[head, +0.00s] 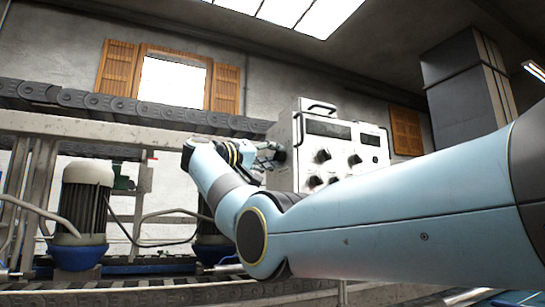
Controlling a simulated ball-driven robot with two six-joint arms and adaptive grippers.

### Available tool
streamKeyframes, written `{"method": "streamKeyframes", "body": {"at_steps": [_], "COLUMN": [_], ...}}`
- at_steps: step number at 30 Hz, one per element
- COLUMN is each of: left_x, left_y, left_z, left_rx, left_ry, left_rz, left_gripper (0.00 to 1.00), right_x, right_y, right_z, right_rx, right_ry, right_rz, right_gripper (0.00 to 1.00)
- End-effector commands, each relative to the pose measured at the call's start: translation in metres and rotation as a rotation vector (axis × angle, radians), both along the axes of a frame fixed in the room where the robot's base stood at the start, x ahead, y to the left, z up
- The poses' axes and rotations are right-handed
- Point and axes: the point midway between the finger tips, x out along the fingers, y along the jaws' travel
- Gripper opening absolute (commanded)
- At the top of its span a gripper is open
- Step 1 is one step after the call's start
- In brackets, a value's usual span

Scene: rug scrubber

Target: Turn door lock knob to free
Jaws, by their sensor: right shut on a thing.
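A white control box (345,150) stands behind my right forearm, with several black knobs on its front. My right gripper (268,152) is at the left side of the box, shut on a dark knob (281,157). The fingers hide part of this knob, and I cannot read its setting or any label. Another black knob (322,156) on the front face is clear of the gripper. My left gripper is not in view.
My right arm spans the lower right and hides the box's lower part. A conveyor chain (120,106) runs behind at the left. Motors with grey tops, one at the far left (84,205), stand below it. A handle (318,106) sits on top of the box.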

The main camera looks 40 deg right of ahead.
Motion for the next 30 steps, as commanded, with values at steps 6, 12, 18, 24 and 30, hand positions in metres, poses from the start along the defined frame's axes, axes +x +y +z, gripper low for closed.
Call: {"method": "streamKeyframes", "body": {"at_steps": [6, 12, 18, 24, 30], "left_x": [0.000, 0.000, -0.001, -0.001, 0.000], "left_y": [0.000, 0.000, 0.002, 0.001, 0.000], "left_z": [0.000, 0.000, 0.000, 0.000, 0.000], "left_rx": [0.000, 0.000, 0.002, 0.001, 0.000], "left_ry": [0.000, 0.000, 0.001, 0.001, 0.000], "left_rz": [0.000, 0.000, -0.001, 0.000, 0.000], "left_gripper": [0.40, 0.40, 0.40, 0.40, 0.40], "right_x": [0.000, 0.000, 0.000, 0.000, -0.002], "right_y": [0.000, 0.000, 0.001, 0.024, 0.070], "right_z": [-0.001, -0.001, -0.001, -0.005, -0.013], "right_rx": [0.002, 0.001, 0.001, 0.001, 0.001], "right_ry": [0.001, 0.001, 0.001, 0.002, 0.002], "right_rz": [-0.001, 0.000, 0.001, 0.003, 0.004], "right_gripper": [0.36, 0.53, 0.53, 0.53, 0.53]}}
